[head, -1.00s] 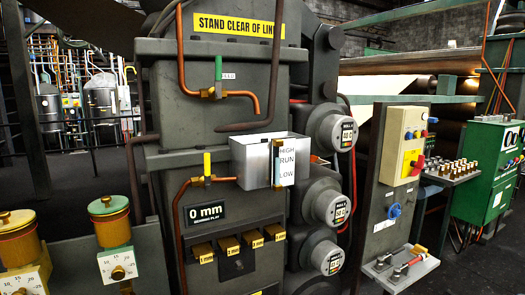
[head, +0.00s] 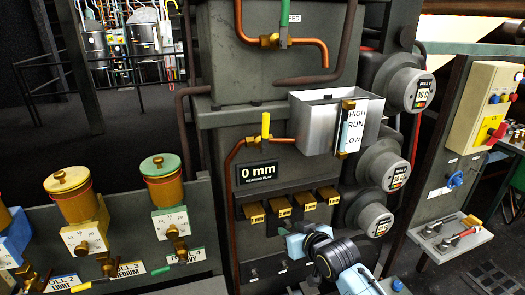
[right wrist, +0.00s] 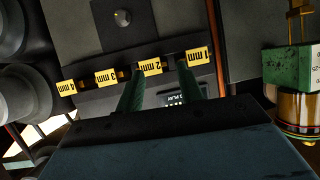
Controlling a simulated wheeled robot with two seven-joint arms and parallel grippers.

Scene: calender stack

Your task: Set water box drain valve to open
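The water box (head: 325,125) is an open-topped silver metal box on the front of the machine, with a HIGH / RUN / LOW label. A copper pipe with a brass valve runs left from below the box. This valve's yellow handle (head: 265,124) stands upright, across the pipe. My right gripper (head: 306,238) is low in the head view, below the valve and in front of the numbered yellow tabs. In the right wrist view my right gripper (right wrist: 161,82) has two dark green fingers apart with nothing between them. My left gripper is not in view.
A green-handled valve (head: 283,30) sits on a pipe above the box. The yellow tabs (head: 304,199) jut out below the valve. Rollers (head: 404,88) stand at the right. Several pots on a bench (head: 130,215) stand at the left. The space before the yellow handle looks clear.

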